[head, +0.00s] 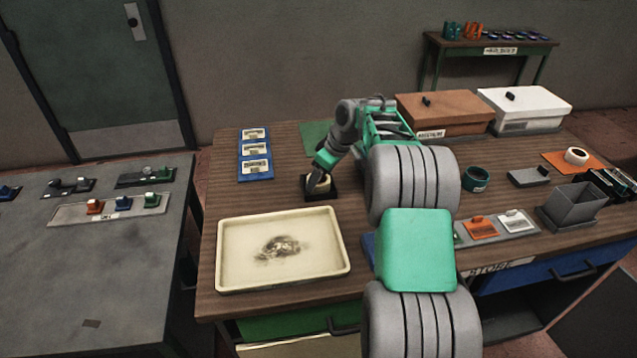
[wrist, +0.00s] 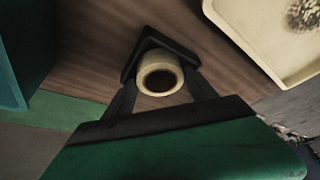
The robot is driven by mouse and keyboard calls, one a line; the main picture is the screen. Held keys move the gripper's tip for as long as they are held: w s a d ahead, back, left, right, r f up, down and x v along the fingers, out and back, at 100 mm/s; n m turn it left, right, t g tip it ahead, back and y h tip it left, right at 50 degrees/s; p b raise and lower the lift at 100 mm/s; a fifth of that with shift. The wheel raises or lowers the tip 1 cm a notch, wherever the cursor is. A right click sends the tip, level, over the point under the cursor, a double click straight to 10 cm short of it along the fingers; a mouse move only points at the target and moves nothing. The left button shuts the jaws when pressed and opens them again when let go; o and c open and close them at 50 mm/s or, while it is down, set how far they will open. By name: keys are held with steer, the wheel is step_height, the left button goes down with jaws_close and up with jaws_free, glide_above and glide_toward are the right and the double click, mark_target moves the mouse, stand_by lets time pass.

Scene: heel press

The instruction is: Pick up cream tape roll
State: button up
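The cream tape roll (wrist: 160,75) sits on a small black square tray (wrist: 128,66) in the wrist view, its round hole facing the camera. In the head view the roll (head: 318,184) is partly hidden by my gripper, and the black tray (head: 322,197) lies on the wooden table behind the cream tray. My gripper (head: 318,179) points down at the roll. In the wrist view the two dark fingers of my gripper (wrist: 161,84) are apart, one on each side of the roll. Whether they touch it is not clear. The roll does not look lifted.
A large cream tray (head: 230,270) with a dark stain lies in front. Blue label cards (head: 255,172) lie to the left. A white roll (head: 576,156) sits on an orange mat at right, and a dark green roll (head: 475,179) is nearer. Lidded boxes (head: 445,113) stand behind.

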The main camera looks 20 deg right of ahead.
steer(key=c, duration=0.9)
steer(key=shift+r, duration=0.55)
steer(key=shift+s+d+r+p, duration=0.45)
steer(key=shift+s+d+r, duration=0.9)
steer(key=shift+s+r, duration=0.85)
steer(key=shift+s+d+r+p, duration=0.45)
steer(key=shift+s+d+r, duration=1.05)
steer(key=shift+r, duration=1.3)
steer(key=shift+s+d+r+p, duration=0.45)
steer(key=shift+s+d+r, duration=0.7)
steer(key=shift+s+r, duration=1.15)
steer(key=shift+w+r, duration=0.15)
steer(key=shift+w, duration=0.15)
